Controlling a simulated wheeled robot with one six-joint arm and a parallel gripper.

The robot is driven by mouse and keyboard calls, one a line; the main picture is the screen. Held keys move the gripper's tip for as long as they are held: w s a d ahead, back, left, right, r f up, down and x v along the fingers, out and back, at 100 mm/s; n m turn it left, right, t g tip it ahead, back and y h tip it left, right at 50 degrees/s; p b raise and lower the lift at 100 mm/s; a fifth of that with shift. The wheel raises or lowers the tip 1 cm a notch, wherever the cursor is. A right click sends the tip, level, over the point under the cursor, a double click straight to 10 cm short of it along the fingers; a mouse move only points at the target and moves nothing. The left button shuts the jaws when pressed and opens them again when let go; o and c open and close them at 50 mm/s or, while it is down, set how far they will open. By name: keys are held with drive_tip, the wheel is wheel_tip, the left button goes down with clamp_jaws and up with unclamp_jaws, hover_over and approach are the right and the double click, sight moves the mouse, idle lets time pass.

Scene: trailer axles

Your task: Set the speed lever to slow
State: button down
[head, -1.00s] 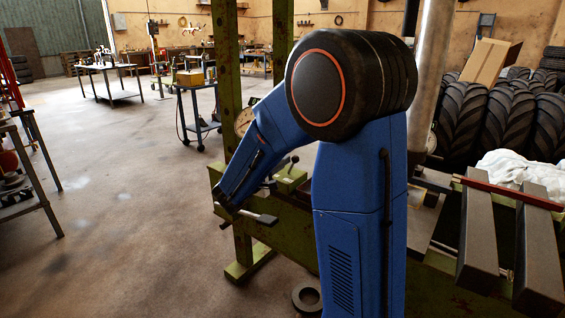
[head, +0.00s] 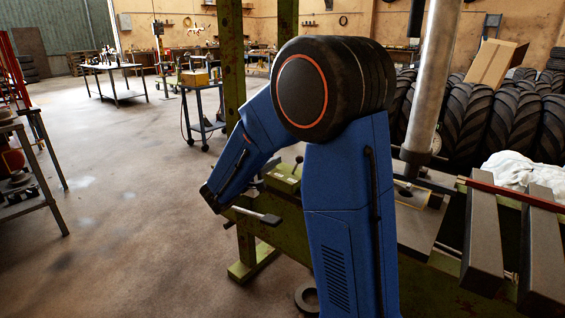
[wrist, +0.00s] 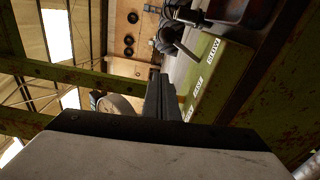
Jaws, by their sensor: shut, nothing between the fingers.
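A small lever with a dark knob (head: 298,160) stands on the green box (head: 287,179) of the press, just right of my forearm. I cannot tell for certain that it is the speed lever, or its setting. A grey bar handle (head: 258,215) sticks out below it. My gripper (head: 209,197) is left of the box and handle, apart from both, with its fingers hardly visible there. In the wrist view my gripper (wrist: 164,98) is shut and empty. A green panel with several white labels (wrist: 212,49) lies to its right, and dark lever parts (wrist: 180,38) show above; the lettering is unclear.
The green press frame (head: 235,70) rises behind my arm. A steel column (head: 432,80), grey bars (head: 484,240) and tyres (head: 470,110) are to the right. A blue cart (head: 205,105) stands behind. The floor (head: 120,220) on the left is open.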

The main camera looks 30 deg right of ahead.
drive_tip(key=v, duration=0.8)
drive_tip(key=shift+a, duration=0.2)
drive_tip(key=shift+s, duration=0.1)
drive_tip(key=s+d+f+m+g+y, duration=0.2)
drive_tip(key=s+d+g+y, duration=0.1)
drive_tip(key=s, duration=0.7)
drive_tip(key=s+d+f+m+g+y, duration=0.2)
drive_tip(key=s+d+g+y, duration=0.1)
drive_tip(key=s, duration=0.8)
drive_tip(key=s+a+f+m+t+y, duration=0.1)
drive_tip(key=s+a+f+t+y, duration=0.1)
drive_tip(key=s+a+y, duration=0.8)
drive_tip(key=s+a+t, duration=0.1)
drive_tip(key=s+a, duration=0.1)
drive_tip(key=a, duration=0.1)
drive_tip(key=shift+s+m, duration=0.3)
